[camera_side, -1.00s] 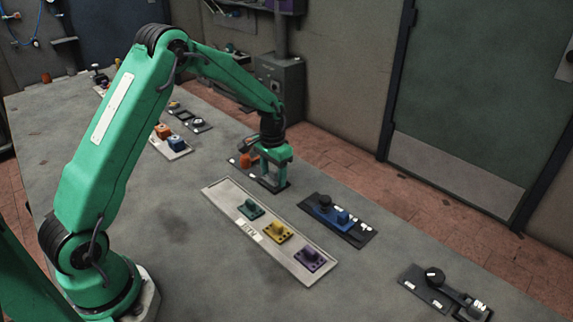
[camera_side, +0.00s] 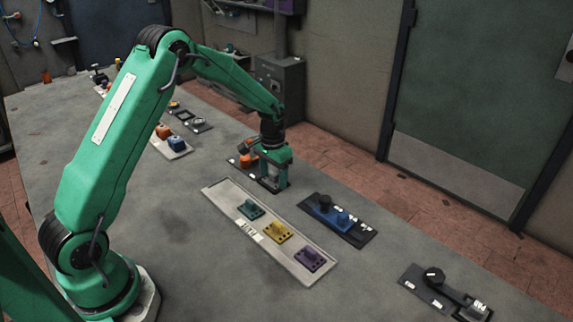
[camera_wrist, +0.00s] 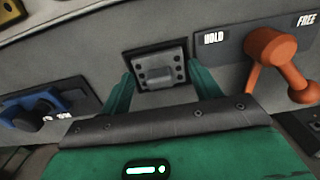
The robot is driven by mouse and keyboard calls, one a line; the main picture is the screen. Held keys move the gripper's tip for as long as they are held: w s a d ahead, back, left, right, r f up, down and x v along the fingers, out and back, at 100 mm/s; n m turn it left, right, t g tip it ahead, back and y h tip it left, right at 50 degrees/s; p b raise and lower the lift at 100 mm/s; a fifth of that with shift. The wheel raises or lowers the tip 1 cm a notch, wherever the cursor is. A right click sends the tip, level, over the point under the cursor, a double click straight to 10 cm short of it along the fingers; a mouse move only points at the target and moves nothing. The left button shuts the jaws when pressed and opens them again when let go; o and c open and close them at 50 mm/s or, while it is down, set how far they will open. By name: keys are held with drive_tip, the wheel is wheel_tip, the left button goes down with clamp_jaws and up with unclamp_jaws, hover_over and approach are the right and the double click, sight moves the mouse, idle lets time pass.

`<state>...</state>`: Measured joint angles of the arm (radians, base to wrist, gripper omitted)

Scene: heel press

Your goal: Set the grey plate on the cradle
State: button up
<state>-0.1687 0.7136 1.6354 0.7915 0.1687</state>
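The grey plate (camera_wrist: 160,74), with a raised block and several dark holes, lies flat on a dark base that looks like the cradle (camera_wrist: 136,54), in the wrist view. My gripper (camera_wrist: 161,78) is open, with one green finger on each side of the plate and a narrow gap seen at each side. In the side view my gripper (camera_side: 272,182) is low over the dark base at the back of the table, and it hides the plate there.
An orange lever (camera_wrist: 278,62) stands beside the cradle, between HOLD and FREE labels. A blue fixture (camera_side: 335,216) stands to the right. A pale tray (camera_side: 215,192) in front carries teal, yellow and purple plates. A black-knobbed fixture (camera_side: 433,275) is at the far right.

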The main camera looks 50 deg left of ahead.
drive_tip(key=shift+o, duration=1.4)
drive_tip(key=shift+r, duration=3.9)
